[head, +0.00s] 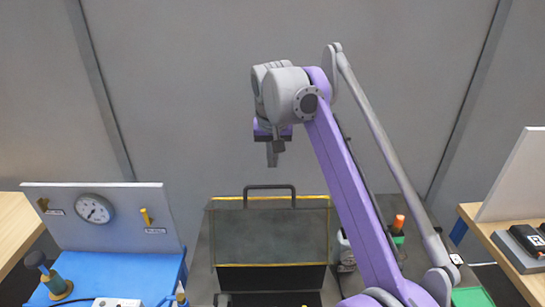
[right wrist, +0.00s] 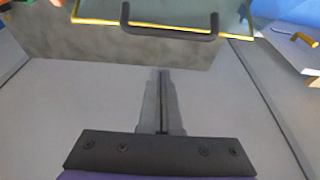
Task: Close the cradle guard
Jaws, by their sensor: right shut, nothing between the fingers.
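The cradle guard is a see-through panel with yellow edges (head: 232,232), standing upright behind a dark opening in the head view. Its dark bar handle (head: 268,187) is along the top edge. My right gripper (head: 272,163) is shut and empty, pointing down, and appears just above the handle in the head view. In the right wrist view the gripper (right wrist: 162,74) shows its fingers together, with the handle (right wrist: 170,31) and guard edge (right wrist: 95,20) beyond the tips, apart from them. My left gripper is not in view.
A blue bench (head: 120,275) with a gauge panel (head: 125,222) stands at the left. A wooden table (head: 478,222) with a black device (head: 525,240) is at the right. An orange-topped item (head: 398,225) stands beside my right arm. The grey wall behind is bare.

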